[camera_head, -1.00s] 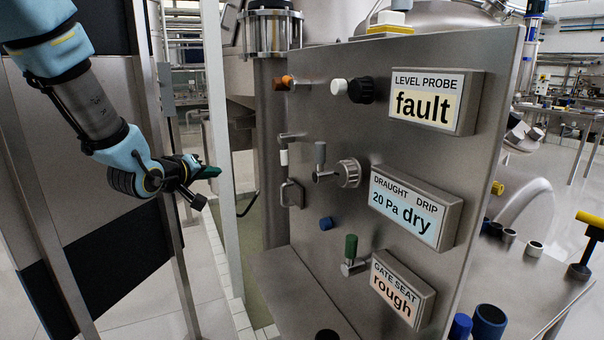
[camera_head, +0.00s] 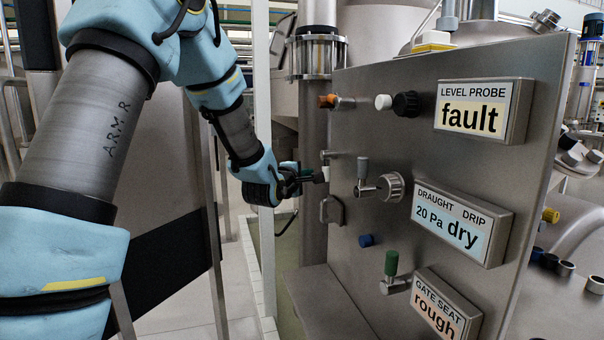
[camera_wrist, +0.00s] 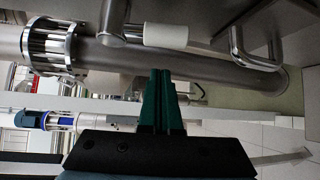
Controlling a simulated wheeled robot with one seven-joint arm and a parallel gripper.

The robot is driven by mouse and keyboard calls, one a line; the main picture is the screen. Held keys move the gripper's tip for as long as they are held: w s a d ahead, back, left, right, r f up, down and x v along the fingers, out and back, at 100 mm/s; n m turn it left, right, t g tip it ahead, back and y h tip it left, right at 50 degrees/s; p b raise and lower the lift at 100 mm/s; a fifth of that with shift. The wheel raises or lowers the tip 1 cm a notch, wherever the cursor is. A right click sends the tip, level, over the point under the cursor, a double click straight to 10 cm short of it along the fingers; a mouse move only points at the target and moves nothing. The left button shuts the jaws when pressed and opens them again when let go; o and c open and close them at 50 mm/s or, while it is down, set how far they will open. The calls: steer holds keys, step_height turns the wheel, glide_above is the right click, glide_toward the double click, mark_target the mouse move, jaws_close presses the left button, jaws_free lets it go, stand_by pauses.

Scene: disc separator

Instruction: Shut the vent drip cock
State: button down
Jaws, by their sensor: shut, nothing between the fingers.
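Several small cocks stand on the steel panel; none is labelled as the vent drip cock. A white-handled cock (camera_head: 326,173) sits at the panel's left edge, its handle hanging down. In the wrist view its white handle (camera_wrist: 166,36) lies crosswise on a bent metal stem. A grey-handled cock (camera_head: 363,169) points up beside a ribbed knob. My gripper (camera_head: 312,176) is just left of the white handle, its green fingers shut and empty. In the wrist view the fingertips (camera_wrist: 160,73) stop short of the handle, with a gap showing in the picture.
A metal loop handle (camera_head: 332,210) is just below the white handle. A green-handled cock (camera_head: 391,264) is lower right. The draught and drip display (camera_head: 450,229) reads "20 Pa" and "dry". A pale post (camera_head: 264,100) stands left of the panel, close to my arm.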

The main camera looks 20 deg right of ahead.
steer(key=shift+s+d+r+p, duration=0.15)
steer(key=shift+s+d+p, duration=0.3)
steer(key=shift+s, duration=0.2)
steer(key=shift+s+d+r+p, duration=0.1)
steer(key=shift+s+d+p, duration=0.3)
steer(key=shift+s, duration=0.2)
